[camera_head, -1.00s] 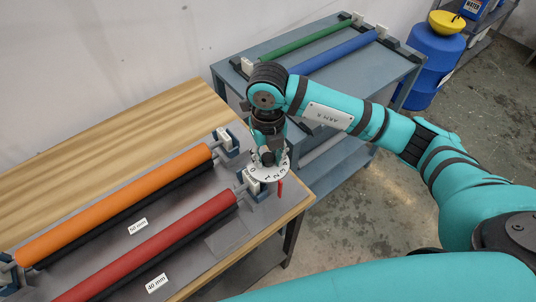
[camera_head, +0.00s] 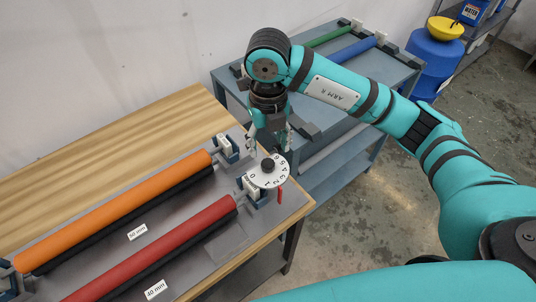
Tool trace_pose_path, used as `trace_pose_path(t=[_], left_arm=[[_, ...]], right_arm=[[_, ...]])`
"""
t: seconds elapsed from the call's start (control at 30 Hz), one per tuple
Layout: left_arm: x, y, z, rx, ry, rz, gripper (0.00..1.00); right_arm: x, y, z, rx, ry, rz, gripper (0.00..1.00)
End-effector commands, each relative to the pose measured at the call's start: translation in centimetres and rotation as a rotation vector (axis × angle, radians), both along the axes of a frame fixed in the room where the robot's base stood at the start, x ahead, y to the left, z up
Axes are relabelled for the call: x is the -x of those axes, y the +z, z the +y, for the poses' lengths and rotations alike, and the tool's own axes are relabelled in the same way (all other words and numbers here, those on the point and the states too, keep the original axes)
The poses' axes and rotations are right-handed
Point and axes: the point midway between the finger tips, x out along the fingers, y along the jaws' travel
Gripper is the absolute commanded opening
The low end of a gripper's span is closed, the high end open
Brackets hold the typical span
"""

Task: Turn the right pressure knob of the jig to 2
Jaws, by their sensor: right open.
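The right pressure knob (camera_head: 268,164) is a black knob on a white numbered dial (camera_head: 269,175), at the right end of the jig plate (camera_head: 232,240). A red pointer (camera_head: 279,195) stands at the dial's front edge, near the digits 1 and 2; the exact setting is too small to read. My right gripper (camera_head: 270,140) points down just above and behind the knob. It is open and empty, apart from the knob. My left gripper is not in view.
An orange roller (camera_head: 120,207) and a red roller (camera_head: 155,248) lie on the jig left of the dial. The wooden table (camera_head: 110,140) is clear behind them. A blue-grey cart (camera_head: 390,75) with green and blue rollers stands beyond my right arm.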

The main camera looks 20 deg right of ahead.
Motion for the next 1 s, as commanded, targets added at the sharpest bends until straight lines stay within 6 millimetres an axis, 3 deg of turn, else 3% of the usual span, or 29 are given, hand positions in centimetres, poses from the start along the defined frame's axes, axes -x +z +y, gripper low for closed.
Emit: trace_pose_path(t=[0.1, 0.3, 1.0], left_arm=[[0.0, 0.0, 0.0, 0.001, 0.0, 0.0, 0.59], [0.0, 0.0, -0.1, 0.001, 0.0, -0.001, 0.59], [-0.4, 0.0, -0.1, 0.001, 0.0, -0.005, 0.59]], right_arm=[[0.0, 2.3, 0.0, 0.0, 0.002, -0.002, 0.55], [-0.1, 4.4, 0.0, 0.001, 0.0, -0.001, 0.55], [0.0, 4.7, 0.0, 0.0, 0.0, 0.002, 0.55]])
